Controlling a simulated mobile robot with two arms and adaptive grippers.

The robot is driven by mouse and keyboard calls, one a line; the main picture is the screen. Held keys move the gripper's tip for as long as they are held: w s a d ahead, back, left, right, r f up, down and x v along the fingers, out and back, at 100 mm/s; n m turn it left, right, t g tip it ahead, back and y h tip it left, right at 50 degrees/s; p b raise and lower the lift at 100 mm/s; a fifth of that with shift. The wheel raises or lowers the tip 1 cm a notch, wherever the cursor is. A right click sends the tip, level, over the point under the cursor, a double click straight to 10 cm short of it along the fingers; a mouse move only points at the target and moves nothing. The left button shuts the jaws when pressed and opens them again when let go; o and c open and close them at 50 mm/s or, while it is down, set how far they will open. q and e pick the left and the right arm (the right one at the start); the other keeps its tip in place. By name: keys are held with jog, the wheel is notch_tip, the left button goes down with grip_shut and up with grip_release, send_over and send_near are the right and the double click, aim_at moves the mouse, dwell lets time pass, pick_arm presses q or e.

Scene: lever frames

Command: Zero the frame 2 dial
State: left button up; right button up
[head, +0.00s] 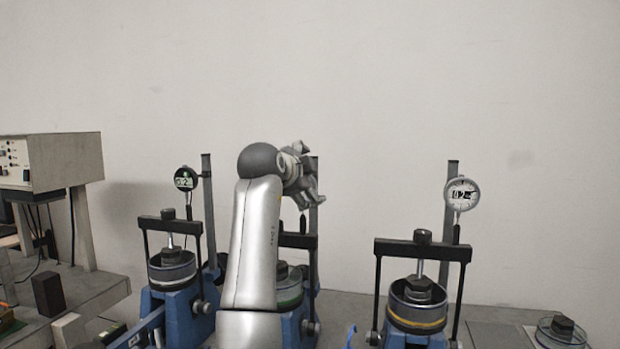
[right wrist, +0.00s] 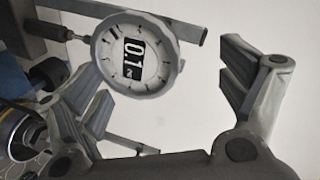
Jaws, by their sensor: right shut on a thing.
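The middle frame (head: 290,298) stands between the left and right frames, mostly hidden behind my right arm. In the head view its dial is hidden by my right gripper (head: 312,190). In the right wrist view a round white dial (right wrist: 158,65) shows tilted, its black window reading about 0.1. One finger overlaps the dial's lower left edge, and the other is to its right with a gap seen in the picture. My right gripper is shut on the dial, though the contact itself is hard to see. My left gripper is not in view.
The right frame (head: 415,312) carries a white dial (head: 461,194). A control box (head: 60,160) stands at far left, and a round cell (head: 561,333) lies at lower right. The wall behind is bare.

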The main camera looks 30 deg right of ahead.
jog(key=f+b+v, duration=0.1)
jog(key=b+v, duration=0.2)
jog(key=v, duration=1)
jog(key=shift+s+a+f+b, duration=0.25)
jog(key=shift+s+f+b, duration=0.05)
jog(key=shift+b, duration=0.1)
dwell(0.4)
jog(key=shift+f, duration=0.1)
